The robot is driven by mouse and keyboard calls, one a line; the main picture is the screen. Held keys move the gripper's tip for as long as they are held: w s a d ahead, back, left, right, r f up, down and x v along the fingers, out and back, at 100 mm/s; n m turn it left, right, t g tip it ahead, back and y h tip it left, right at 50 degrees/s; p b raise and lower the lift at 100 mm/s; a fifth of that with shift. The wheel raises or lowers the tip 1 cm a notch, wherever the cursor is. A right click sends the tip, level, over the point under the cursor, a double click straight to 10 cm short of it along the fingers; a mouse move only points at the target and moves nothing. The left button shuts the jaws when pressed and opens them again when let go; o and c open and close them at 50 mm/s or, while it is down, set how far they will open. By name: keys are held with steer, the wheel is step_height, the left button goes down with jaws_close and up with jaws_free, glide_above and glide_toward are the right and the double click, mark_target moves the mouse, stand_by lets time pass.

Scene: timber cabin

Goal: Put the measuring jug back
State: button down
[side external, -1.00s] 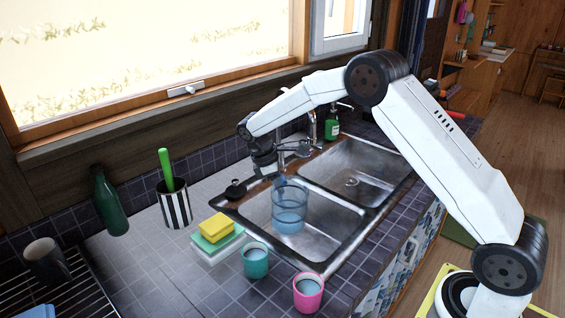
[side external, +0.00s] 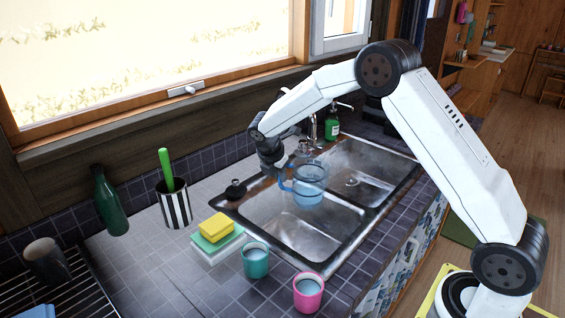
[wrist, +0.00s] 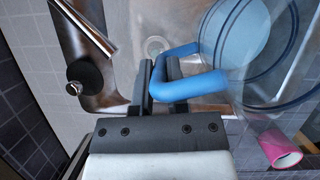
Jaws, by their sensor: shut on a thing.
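The measuring jug (side external: 310,184) is clear with a blue tint and a blue handle. It hangs upright, or nearly so, above the double sink (side external: 322,262), close to the divider between the basins. My gripper (side external: 273,172) is at the jug's left side. In the wrist view my gripper (wrist: 162,84) is shut on the blue handle (wrist: 176,86), and the jug's clear body (wrist: 262,75) fills the right side. How far the jug is above the sink is hard to tell.
A teal cup (side external: 255,260) and a pink cup (side external: 308,292) stand at the sink's front edge. Sponges (side external: 216,228), a striped holder (side external: 173,205) and a green bottle (side external: 110,203) stand left. A soap bottle (side external: 332,124) is behind. A black plug (side external: 236,188) lies on the rim.

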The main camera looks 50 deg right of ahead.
steer(key=shift+w+d+n, duration=0.35)
steer(key=shift+d+n, duration=0.05)
steer(key=shift+d, duration=0.2)
step_height(320, 180, down, 14)
stand_by(0.5)
steer(key=shift+f, duration=0.2)
steer(key=shift+f, duration=1.8)
steer(key=shift+f, duration=0.15)
steer(key=c, duration=0.6)
jaws_free()
